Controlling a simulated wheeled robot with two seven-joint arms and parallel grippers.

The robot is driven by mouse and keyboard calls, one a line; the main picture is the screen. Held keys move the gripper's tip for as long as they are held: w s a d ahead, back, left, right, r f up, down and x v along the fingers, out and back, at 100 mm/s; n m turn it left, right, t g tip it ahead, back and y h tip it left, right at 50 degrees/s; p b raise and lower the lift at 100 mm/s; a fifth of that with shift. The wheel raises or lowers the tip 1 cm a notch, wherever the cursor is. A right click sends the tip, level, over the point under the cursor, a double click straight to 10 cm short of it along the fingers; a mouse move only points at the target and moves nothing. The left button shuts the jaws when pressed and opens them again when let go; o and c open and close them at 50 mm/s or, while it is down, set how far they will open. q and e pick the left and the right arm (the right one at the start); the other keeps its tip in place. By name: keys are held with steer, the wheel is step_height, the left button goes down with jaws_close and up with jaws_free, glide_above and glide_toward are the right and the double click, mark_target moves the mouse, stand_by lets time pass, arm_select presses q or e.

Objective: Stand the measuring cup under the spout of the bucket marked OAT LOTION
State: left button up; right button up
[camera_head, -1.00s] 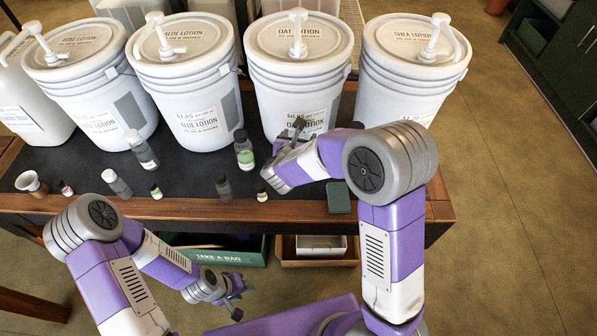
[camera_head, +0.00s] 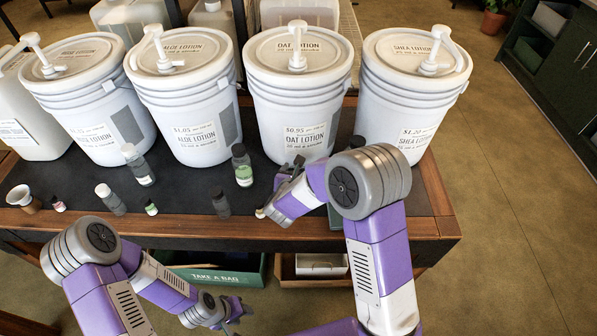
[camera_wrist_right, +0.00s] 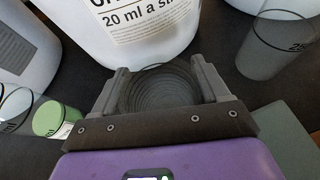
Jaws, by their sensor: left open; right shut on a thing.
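The bucket marked OAT LOTION (camera_head: 294,110) stands third from the left, its white pump (camera_head: 297,45) on the lid. My right gripper (camera_head: 296,168) is low in front of it. In the right wrist view my right gripper (camera_wrist_right: 160,88) is shut on a dark, see-through round cup (camera_wrist_right: 160,90) with rings inside, close to the bucket's front. My arm mostly hides this cup in the head view. Another see-through cup (camera_wrist_right: 277,48), with a mark reading 25, stands to its right. I cannot tell for certain which is the measuring cup. My left gripper (camera_head: 232,312) is open and empty before the table.
Lotion buckets marked ALOE (camera_head: 190,110) and SHEA (camera_head: 410,105) flank the oat one. A green-labelled bottle (camera_head: 242,166) stands left of my right gripper. Several small bottles line the table's front. A dark green block (camera_wrist_right: 290,142) lies right of the gripper.

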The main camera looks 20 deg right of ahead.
steer(key=o, duration=1)
steer(key=shift+r+p, duration=0.2)
steer(key=shift+p, duration=0.2)
steer(key=p+v, duration=0.2)
steer(key=v, duration=1)
steer(key=shift+s+f, duration=0.1)
steer(key=shift+f, duration=0.05)
